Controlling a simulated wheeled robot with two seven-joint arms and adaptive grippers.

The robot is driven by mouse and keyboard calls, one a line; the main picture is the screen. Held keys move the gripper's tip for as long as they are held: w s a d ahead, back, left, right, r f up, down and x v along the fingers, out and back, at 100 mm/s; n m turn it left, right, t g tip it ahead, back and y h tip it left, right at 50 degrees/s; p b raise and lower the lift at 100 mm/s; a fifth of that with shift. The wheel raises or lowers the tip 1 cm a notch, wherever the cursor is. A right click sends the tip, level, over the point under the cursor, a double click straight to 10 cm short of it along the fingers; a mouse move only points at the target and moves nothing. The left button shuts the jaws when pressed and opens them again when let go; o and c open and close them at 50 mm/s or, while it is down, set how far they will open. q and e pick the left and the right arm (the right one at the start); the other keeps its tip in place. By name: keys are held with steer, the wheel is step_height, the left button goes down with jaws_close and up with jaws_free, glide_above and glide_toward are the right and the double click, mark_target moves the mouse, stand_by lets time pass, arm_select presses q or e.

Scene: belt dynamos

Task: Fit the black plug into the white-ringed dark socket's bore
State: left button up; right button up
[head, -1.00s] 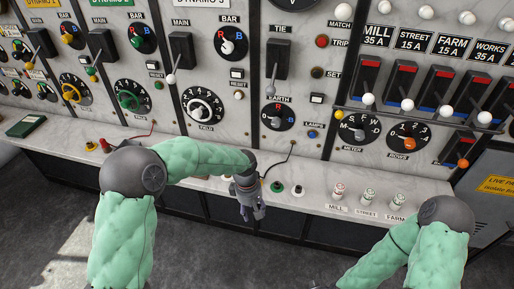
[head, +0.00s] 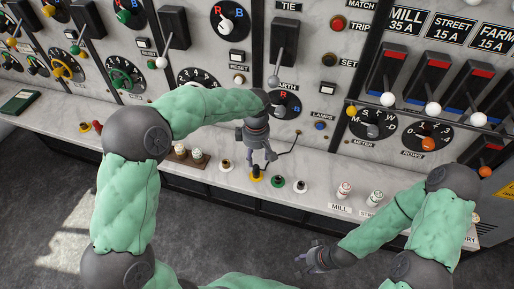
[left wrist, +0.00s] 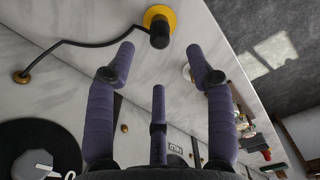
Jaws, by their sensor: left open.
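The black plug (left wrist: 160,36) stands in the yellow-ringed socket (left wrist: 158,14) on the marble ledge, with a black cord leading off it. In the head view, that yellow ring (head: 256,177) shows just below my left gripper (head: 262,158), whose fingers partly hide the plug. My left gripper is open and empty, its fingers spread short of the plug in the left wrist view. A white-ringed dark socket (head: 300,187) lies right of the yellow one. My right gripper (head: 304,258) is low, away from the ledge, with its fingers apart and empty.
A green-ringed socket (head: 277,183) sits between the yellow and white ones. Another white-ringed fitting (head: 225,165) is left of the yellow one. White fuses (head: 344,189) stand to the right. The switch panel (head: 330,80) rises behind the ledge. The cord enters a brass grommet (left wrist: 20,77).

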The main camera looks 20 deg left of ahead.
mark_target(256, 166)
arm_select(q)
step_height(256, 166, down, 8)
steer(key=shift+f+b, duration=0.15)
steer(key=shift+b, duration=0.55)
jaws_close()
steer(key=shift+r+p, duration=1.35)
steer(key=shift+r, duration=0.9)
